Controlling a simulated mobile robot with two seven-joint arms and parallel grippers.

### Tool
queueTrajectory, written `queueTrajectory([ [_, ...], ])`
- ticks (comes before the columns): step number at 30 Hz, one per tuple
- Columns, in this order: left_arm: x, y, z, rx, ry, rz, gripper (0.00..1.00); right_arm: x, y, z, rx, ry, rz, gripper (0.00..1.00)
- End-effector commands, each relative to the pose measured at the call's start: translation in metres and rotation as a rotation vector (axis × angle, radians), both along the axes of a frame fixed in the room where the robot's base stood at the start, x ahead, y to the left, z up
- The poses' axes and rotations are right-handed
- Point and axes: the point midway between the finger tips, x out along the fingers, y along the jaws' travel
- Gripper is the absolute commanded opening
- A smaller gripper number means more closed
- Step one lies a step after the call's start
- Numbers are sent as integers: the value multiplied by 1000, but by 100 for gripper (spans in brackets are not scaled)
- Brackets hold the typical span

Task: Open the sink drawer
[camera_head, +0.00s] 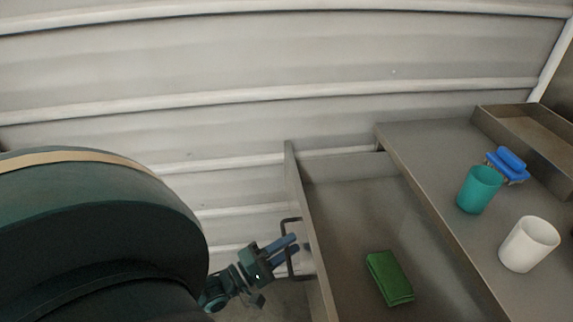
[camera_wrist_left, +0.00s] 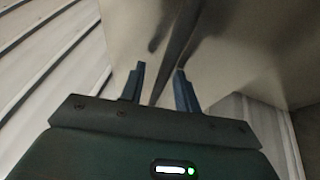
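The sink drawer (camera_head: 345,215) stands pulled out from under the counter in the head view, with its inside showing. Its dark bar handle (camera_head: 289,272) is on the left front panel. My left gripper (camera_head: 294,243) is at this handle, with its blue fingers overlapping the bar in the head view. In the left wrist view the two fingers (camera_wrist_left: 160,78) are apart, with a dark strip running between them that I cannot identify surely. Whether a finger touches the handle is unclear. My right gripper is out of view.
A green sponge-like block (camera_head: 389,278) lies in the drawer. On the counter (camera_head: 437,185) stand a teal cup (camera_head: 479,190), a white cup (camera_head: 528,244) and a blue brush (camera_head: 508,165), beside a sink basin (camera_head: 535,135). A ribbed pale wall (camera_head: 250,60) is behind.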

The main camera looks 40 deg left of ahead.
Motion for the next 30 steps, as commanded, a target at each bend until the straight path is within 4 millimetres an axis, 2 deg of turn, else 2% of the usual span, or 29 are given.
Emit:
queueTrajectory([
  [6, -1, 0, 0, 0, 0, 0, 32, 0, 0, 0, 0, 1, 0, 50],
  [10, -11, 2, -3, 1, 4, 0, 32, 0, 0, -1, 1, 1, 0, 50],
  [24, -103, 27, -21, 2, 5, 0, 32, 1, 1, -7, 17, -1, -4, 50],
  [30, -122, 33, -24, 0, 1, 0, 32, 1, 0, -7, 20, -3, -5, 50],
])
